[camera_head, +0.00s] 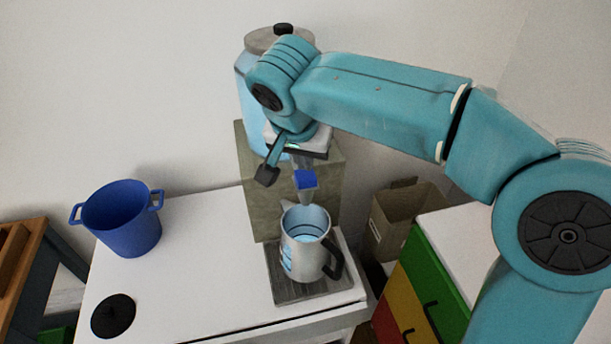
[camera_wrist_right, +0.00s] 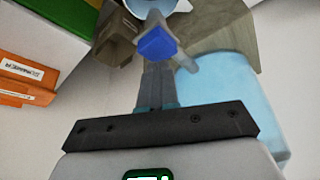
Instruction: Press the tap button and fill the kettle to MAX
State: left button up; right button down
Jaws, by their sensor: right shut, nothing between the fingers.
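The silver kettle (camera_head: 296,256) stands upright and open on a dark grey slab (camera_head: 296,292), its black handle to the right. Light blue shows inside it and in its side window; I cannot read the level against a MAX mark. The tap's blue button (camera_head: 306,180) is above the kettle's mouth and shows in the right wrist view (camera_wrist_right: 157,43). My right gripper (camera_wrist_right: 155,68) is shut and empty, its fingertips at the button; I cannot tell whether they press it. The water jar (camera_head: 245,95) is behind, partly hidden by my right arm. My left gripper is out of view.
A blue pot (camera_head: 122,222) and a black round lid (camera_head: 113,315) are on the left of the white table (camera_head: 200,270). An open cardboard box (camera_head: 390,222) and a coloured drawer unit (camera_head: 432,275) are to the right. The white tabletop between pot and kettle is clear.

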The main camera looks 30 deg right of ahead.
jog(key=shift+f, duration=0.15)
jog(key=shift+f+b, duration=0.8)
jog(key=shift+b, duration=0.05)
dwell(7.0)
